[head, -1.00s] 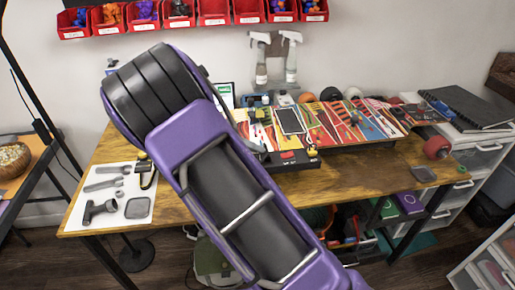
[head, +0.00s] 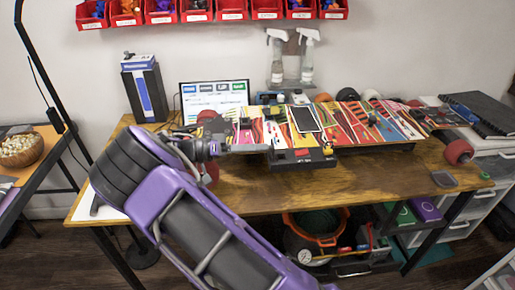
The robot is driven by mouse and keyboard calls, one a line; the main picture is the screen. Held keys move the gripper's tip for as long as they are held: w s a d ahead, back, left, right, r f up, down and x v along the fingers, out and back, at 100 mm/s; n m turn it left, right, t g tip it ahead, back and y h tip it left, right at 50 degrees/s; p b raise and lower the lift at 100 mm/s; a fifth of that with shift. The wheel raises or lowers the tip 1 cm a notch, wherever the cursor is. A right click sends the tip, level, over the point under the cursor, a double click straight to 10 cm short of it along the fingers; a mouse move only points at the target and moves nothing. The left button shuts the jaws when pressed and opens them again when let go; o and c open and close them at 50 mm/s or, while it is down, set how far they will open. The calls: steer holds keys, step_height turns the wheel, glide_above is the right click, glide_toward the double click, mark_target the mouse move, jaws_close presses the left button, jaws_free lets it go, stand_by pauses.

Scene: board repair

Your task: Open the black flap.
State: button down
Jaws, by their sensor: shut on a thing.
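A long skateboard-like deck (head: 365,125) with striped, colourful artwork lies across the wooden table. A black box-like part (head: 302,160) with small red and yellow details sits at its near left edge; the black flap appears to be part of it, but its outline is hard to make out. My gripper (head: 266,148) reaches in from the left, roughly level, with its tips at the left edge of this black part. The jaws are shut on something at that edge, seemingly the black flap. The contact is small and partly hidden.
A phone-like slab (head: 305,119) lies on the deck. A screen (head: 214,97) and a tall dark box (head: 146,92) stand behind my arm. Two spray bottles (head: 277,62) stand at the back. The table's front right (head: 400,175) is mostly clear.

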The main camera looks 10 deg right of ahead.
stand_by(0.3)
steer(key=c, duration=0.8)
jaws_free()
steer(key=shift+c, duration=0.2)
steer(key=a, duration=1.4)
steer(key=shift+a+r, duration=0.15)
steer(key=shift+a, duration=0.1)
steer(key=shift+a+r, duration=0.1)
steer(key=shift+a, duration=1.35)
